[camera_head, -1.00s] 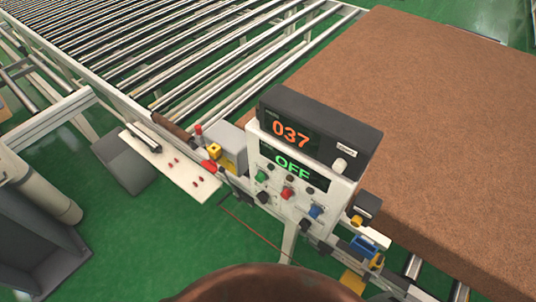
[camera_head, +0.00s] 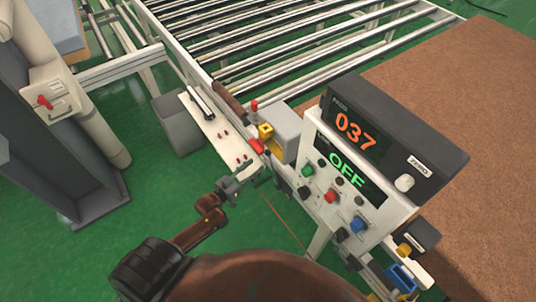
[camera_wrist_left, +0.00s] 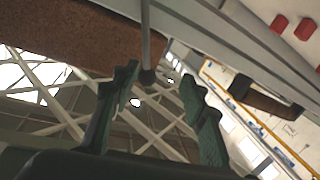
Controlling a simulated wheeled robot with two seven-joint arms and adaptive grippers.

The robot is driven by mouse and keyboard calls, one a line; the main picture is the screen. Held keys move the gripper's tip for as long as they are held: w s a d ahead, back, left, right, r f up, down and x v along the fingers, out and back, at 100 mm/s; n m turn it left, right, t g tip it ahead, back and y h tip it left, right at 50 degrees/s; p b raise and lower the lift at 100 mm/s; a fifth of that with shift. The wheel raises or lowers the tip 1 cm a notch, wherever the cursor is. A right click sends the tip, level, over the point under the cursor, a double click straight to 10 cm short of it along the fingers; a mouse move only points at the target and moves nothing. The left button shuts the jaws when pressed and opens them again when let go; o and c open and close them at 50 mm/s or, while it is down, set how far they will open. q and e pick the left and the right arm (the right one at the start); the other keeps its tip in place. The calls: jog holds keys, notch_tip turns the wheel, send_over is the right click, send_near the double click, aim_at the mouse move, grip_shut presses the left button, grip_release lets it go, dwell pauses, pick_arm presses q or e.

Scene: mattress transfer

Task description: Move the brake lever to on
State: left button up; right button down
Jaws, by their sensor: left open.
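My left gripper (camera_head: 243,182) is at the near edge of the machine's side rail, below the white plate with red knobs. In the left wrist view its two dark green fingers (camera_wrist_left: 160,84) are apart. A grey rod with a dark rounded end (camera_wrist_left: 147,76), which looks like the brake lever, hangs down near the gap between the fingertips, closer to the left finger. I see no grip on it, and cannot tell whether it touches a finger. In the head view the lever is not clearly made out beside the gripper. The right gripper is out of view.
A control box (camera_head: 352,185) shows "037" and a green "OFF". A red button (camera_head: 257,146) and a yellow block (camera_head: 266,131) sit on the rail. A brown mattress (camera_head: 480,120) lies right of the rollers (camera_head: 290,50). Green floor (camera_head: 130,225) is open at left.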

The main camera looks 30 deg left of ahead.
aim_at(268, 153)
pick_arm(q)
jog(key=r, duration=0.2)
jog(key=w+d+r, duration=0.1)
jog(key=shift+w, duration=0.1)
jog(key=w, duration=0.2)
jog(key=w+d, duration=0.1)
jog(key=w, duration=0.4)
jog(key=shift+d, duration=0.15)
jog(key=shift+c, duration=0.5)
grip_shut()
